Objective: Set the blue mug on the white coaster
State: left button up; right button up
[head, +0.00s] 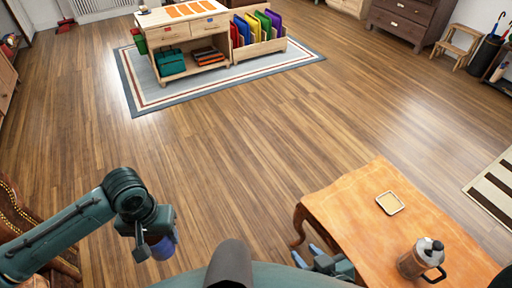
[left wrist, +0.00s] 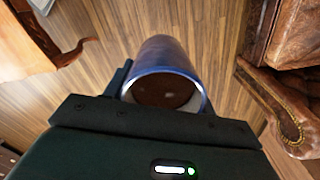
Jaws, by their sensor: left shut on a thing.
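The blue mug (head: 163,247) is held by my left gripper (head: 150,238) over the open floor, well left of the table. In the left wrist view the mug (left wrist: 168,52) shows its blue side, pale rim and dark brown inside. The gripper is shut on it; the fingers' contact is mostly hidden. The white coaster (head: 381,204), a small square with a white rim and tan middle, lies on the orange wooden table (head: 345,210) at the right. Nothing stands on it. My right gripper (head: 309,255) is low beside the table's near left edge, with its two fingers apart and empty.
A carved brown chair (head: 60,262) is by my left arm. Bare wooden floor (head: 230,170) lies between my left gripper and the table.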

aim_at(386, 200)
jog(key=i+j+u, duration=0.15)
jog(key=i+u, duration=0.15)
jog(key=u, duration=0.15)
jog(key=i+j+u, duration=0.1)
jog(key=i+u, duration=0.3)
jog(key=i+z, duration=0.15)
jog(key=i, duration=0.5)
jog(key=i+j+z, duration=0.1)
jog(key=i, duration=0.5)
jog(key=i+z, duration=0.95)
jog(key=z, duration=0.15)
jog(key=i+l+z, duration=0.1)
jog(key=i+z, duration=1.1)
jog(key=i, duration=0.35)
jog(key=i+j+z, duration=0.15)
jog(key=i, duration=0.4)
jog(key=z, duration=2.95)
jog(key=i+l+z, duration=0.1)
jog(key=i+z, duration=0.15)
jog(key=z, duration=0.15)
jog(key=i+z, duration=0.2)
jog(key=z, duration=0.25)
